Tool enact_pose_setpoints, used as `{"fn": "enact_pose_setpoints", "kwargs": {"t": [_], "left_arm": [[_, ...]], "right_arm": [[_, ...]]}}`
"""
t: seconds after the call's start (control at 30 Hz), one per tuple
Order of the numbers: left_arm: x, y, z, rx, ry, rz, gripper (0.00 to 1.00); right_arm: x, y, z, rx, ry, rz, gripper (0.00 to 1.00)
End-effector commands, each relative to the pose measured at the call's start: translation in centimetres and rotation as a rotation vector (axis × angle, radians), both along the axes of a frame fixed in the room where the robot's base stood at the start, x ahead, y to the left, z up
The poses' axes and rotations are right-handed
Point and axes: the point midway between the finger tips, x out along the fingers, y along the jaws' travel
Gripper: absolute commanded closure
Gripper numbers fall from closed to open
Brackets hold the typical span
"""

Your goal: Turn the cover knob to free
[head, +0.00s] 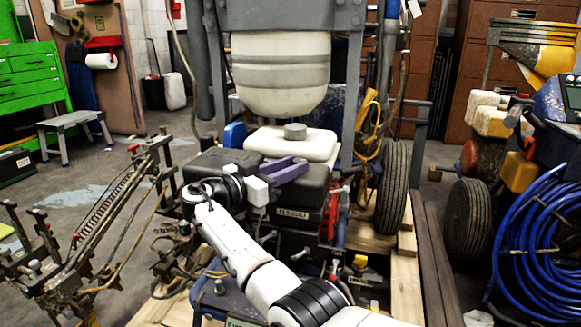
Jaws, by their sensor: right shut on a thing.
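My right gripper (300,166) reaches over the engine with its purple fingers against the black cover box (310,182). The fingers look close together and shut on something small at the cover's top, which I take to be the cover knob. The knob itself is hidden by the fingers, so its turned position cannot be told. My left gripper is not in view.
A white fuel tank (318,144) with a grey cap (295,131) sits just behind the gripper. A large white paint hopper (281,75) hangs above. A black tyre (393,188) stands to the right, and a metal spring linkage (110,215) to the left. A blue hose coil (540,250) lies far right.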

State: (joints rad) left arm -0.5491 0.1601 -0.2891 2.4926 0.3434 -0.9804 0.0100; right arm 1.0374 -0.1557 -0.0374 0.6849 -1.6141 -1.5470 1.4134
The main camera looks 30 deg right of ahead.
Motion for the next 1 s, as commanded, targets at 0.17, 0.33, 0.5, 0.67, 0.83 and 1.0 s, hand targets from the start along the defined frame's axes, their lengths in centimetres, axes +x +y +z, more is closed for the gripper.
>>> {"fn": "enact_pose_setpoints", "kwargs": {"t": [0.17, 0.33, 0.5, 0.67, 0.83, 1.0], "left_arm": [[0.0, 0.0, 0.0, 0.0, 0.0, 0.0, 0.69], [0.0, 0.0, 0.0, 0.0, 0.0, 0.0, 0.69], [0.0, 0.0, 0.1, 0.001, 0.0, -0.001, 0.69], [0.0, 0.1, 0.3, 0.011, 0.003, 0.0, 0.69], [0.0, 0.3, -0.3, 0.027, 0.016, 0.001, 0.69], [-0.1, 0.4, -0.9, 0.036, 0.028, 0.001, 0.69]], "right_arm": [[0.0, -0.1, 0.0, 0.0, 0.001, -0.001, 0.53], [0.0, -0.1, 0.0, 0.0, 0.001, 0.0, 0.53], [0.0, 0.5, 0.0, 0.0, 0.001, 0.002, 0.53], [-0.4, 3.0, 0.1, 0.0, 0.002, 0.004, 0.53], [-1.0, 6.4, 0.1, 0.0, 0.002, 0.004, 0.53], [-1.5, 8.9, 0.0, 0.0, 0.002, 0.001, 0.53]]}}
